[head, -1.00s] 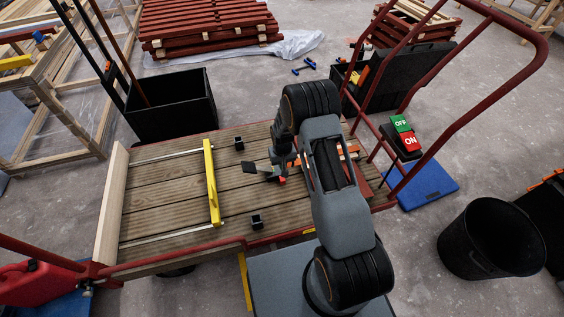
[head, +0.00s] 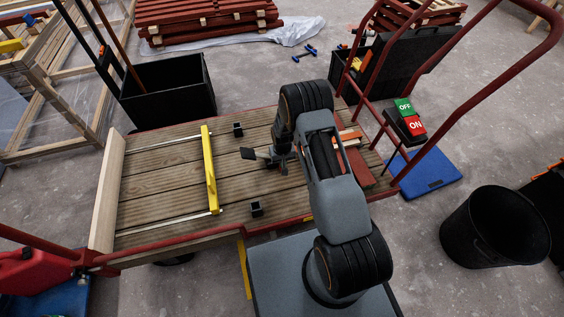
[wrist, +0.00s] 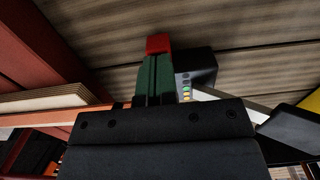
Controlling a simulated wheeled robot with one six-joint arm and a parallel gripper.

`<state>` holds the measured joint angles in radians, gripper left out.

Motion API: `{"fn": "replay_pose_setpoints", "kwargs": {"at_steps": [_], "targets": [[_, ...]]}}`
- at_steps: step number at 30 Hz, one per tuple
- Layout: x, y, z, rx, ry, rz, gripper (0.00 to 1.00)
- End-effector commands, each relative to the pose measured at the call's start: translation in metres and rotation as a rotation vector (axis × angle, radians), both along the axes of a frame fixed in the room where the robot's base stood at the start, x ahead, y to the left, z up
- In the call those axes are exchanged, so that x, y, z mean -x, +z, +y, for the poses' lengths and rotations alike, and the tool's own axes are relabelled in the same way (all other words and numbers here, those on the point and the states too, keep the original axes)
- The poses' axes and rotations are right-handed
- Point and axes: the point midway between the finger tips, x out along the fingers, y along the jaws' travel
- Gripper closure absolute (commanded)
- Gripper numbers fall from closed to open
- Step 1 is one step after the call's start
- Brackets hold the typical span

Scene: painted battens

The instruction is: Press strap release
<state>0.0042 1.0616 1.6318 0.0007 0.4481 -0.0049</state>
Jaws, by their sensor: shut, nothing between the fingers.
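An orange strap (head: 348,137) lies across the right part of the plank deck, partly hidden by my arm. A dark flat paddle (head: 249,153) on a light metal arm, probably the strap's release lever, sticks out left of my gripper (head: 283,168). In the wrist view the paddle (wrist: 290,130) is at right, and the strap (wrist: 62,118) runs behind my gripper. My shut fingers (wrist: 158,65) look dark green with a red tip. A black box (wrist: 200,65) with a row of coloured spots is just beside them. I cannot tell whether the fingers touch anything.
The plank deck (head: 160,185) carries a yellow bar (head: 209,170) and two small black blocks (head: 238,129). A red push frame with a green-and-red OFF/ON switch (head: 409,118) stands at right. Black buckets (head: 495,235) and bins (head: 165,95) stand around. The deck's left is mostly clear.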

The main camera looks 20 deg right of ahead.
Motion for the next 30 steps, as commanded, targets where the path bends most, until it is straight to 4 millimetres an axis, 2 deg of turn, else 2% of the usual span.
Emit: {"fn": "replay_pose_setpoints", "kwargs": {"at_steps": [3,9,19,23,30], "targets": [[0.000,-0.003,0.000,0.000,0.000,0.000,1.00],[0.001,-0.027,0.000,0.000,0.000,0.001,1.00],[0.001,-0.027,0.000,0.000,0.001,0.001,1.00],[0.001,-0.018,0.001,0.000,0.001,0.001,1.00],[0.000,0.024,0.000,0.000,0.001,-0.001,1.00]]}}
